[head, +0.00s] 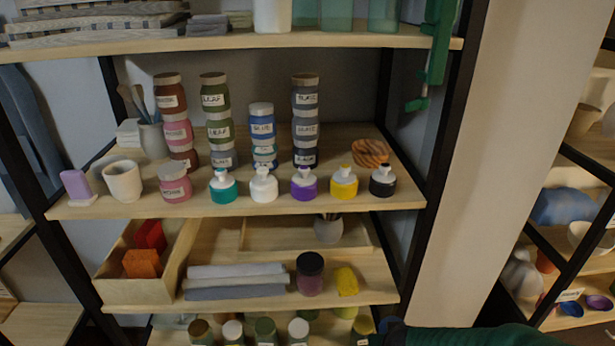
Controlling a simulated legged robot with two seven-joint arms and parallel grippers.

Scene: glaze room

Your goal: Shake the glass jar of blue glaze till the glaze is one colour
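A blue jar with a grey lid and a label reading BLUE (261,122) stands at the top of a stack of jars on the middle shelf. Its label hides part of the front, and I cannot tell whether it is glass or whether its colour is even. A dark-lidded jar (310,275) with purplish contents stands alone on the shelf below; it looks like glass. Neither of my grippers can be made out in the head view.
Stacked labelled jars and several pump bottles (264,186) crowd the middle shelf (320,207). Grey folded cloths (236,282), a yellow sponge (347,281) and a wooden box (137,290) share the lower shelf. A dark green shape (480,337) covers the bottom right edge.

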